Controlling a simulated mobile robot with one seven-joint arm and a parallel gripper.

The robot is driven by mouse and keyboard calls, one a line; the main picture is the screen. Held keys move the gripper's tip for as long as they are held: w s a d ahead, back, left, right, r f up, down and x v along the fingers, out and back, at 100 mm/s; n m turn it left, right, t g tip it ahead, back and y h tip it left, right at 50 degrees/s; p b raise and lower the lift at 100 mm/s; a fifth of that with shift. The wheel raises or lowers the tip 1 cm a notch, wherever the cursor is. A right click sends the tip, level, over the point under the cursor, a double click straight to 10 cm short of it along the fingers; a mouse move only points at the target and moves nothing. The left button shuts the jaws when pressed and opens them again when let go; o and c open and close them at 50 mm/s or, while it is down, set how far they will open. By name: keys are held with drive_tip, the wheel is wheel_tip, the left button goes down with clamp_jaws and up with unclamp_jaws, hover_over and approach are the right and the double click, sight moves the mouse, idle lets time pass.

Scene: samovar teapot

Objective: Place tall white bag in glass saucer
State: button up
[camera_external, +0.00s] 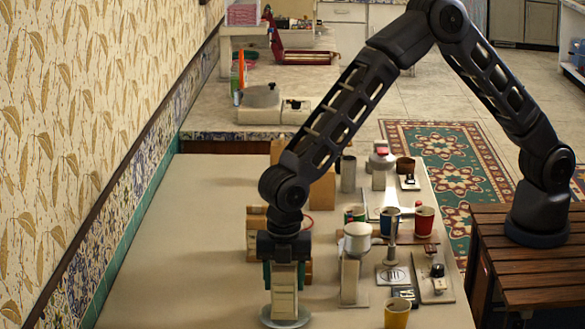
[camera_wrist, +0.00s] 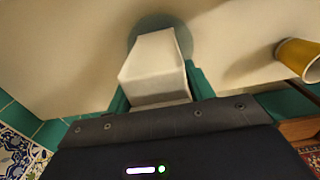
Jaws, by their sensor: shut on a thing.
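The tall white bag (camera_external: 285,302) is upright between the teal fingers of my gripper (camera_external: 284,274), which is shut on it and points down. In the wrist view the bag (camera_wrist: 155,65) shows as a pale block between the fingers (camera_wrist: 160,92). The glass saucer (camera_external: 298,322) is a pale round disc at the bag's lower end. In the wrist view the saucer's rim (camera_wrist: 135,32) shows behind the bag. The bag overlaps the saucer in both views. I cannot tell whether its bottom touches the saucer; the bag hides much of it.
A yellow cup (camera_external: 397,314) stands to the right, also in the wrist view (camera_wrist: 298,58). A white-topped stand (camera_external: 356,238), a blue cup (camera_external: 389,220), a red cup (camera_external: 425,221) and several small items crowd the table's right side. The table's left side (camera_external: 185,250) is clear.

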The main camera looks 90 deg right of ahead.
drive_tip(key=shift+f, duration=0.45)
drive_tip(key=o, duration=1.3)
drive_tip(key=shift+o, duration=0.2)
